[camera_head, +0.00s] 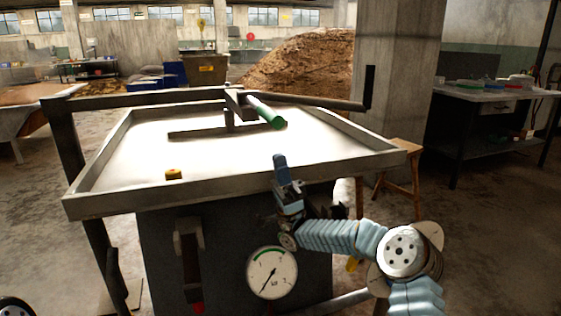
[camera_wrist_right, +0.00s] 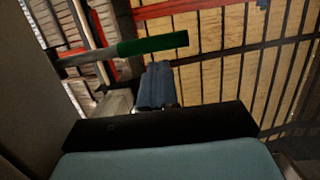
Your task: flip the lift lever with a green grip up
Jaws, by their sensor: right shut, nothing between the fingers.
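The lift lever's green grip (camera_head: 264,112) sticks out from a dark bracket on a bar above the steamer's pale tray, pointing toward me and slightly down to the right. My right gripper (camera_head: 281,168), with blue fingers, is at the tray's front rim, nearer to me and lower in the picture than the grip. It is shut and empty. In the right wrist view the green grip (camera_wrist_right: 153,45) lies just beyond my fingertips (camera_wrist_right: 156,70), with a small gap in the picture. My left gripper is not in view.
The metal tray (camera_head: 340,160) has raised rims, and a small yellow block (camera_head: 173,174) sits in it. Below are a round gauge (camera_head: 272,272) and a dark handle with a red end (camera_head: 190,262). A wooden stool (camera_head: 400,180) and a concrete pillar (camera_head: 395,70) stand to the right.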

